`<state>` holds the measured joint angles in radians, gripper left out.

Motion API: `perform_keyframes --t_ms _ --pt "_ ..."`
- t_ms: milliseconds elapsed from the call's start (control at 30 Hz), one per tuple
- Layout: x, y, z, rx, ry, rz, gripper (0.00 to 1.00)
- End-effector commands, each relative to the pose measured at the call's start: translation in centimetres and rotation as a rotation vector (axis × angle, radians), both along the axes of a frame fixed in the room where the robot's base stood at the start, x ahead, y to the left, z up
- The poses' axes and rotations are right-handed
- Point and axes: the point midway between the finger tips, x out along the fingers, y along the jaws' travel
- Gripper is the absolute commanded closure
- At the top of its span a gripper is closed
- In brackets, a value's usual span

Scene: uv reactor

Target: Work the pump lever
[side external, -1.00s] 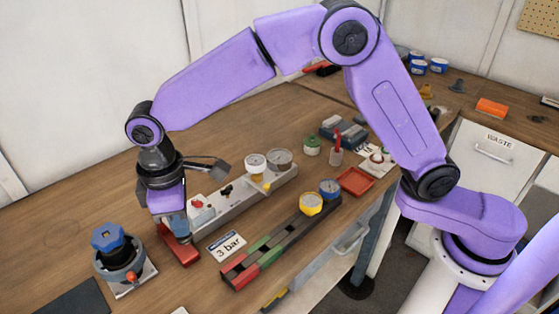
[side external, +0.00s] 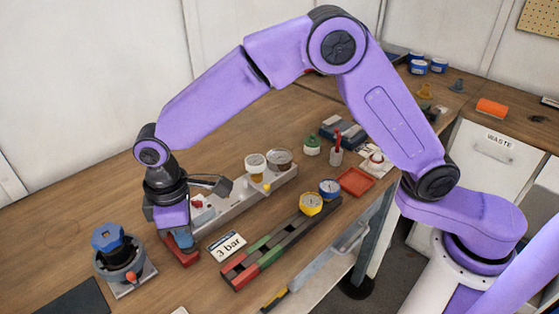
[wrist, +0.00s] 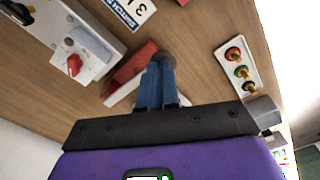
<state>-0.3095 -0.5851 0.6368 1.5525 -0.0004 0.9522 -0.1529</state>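A red block-like part (side external: 182,257) lies on the wooden bench at the near end of the grey gauge unit, and it also shows in the wrist view (wrist: 130,68). I take it for part of the pump. A dark grey round piece (wrist: 167,57) and a pale bar (wrist: 119,97) show beside it in the wrist view; I cannot tell which is the lever. My gripper (side external: 183,240) points down over the red part. Its blue fingers (wrist: 156,88) lie side by side with no clear gap, their tips at the grey round piece. Contact is unclear.
The grey unit with gauges (side external: 230,203) extends behind my gripper. A blue-topped round device (side external: 119,255) stands to the left. Bare bench lies behind.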

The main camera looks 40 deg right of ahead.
Motion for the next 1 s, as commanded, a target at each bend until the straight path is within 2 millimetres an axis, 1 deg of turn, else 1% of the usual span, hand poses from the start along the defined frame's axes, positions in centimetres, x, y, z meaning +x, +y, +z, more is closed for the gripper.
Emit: perform_keyframes --t_ms 200,400,1000 --pt "0.0 -0.1 -0.9 -0.001 0.000 -0.001 1.00" --pt "0.0 0.0 -0.7 0.000 0.000 -0.001 1.00" --pt "0.0 0.0 3.3 0.000 0.001 0.000 1.00"
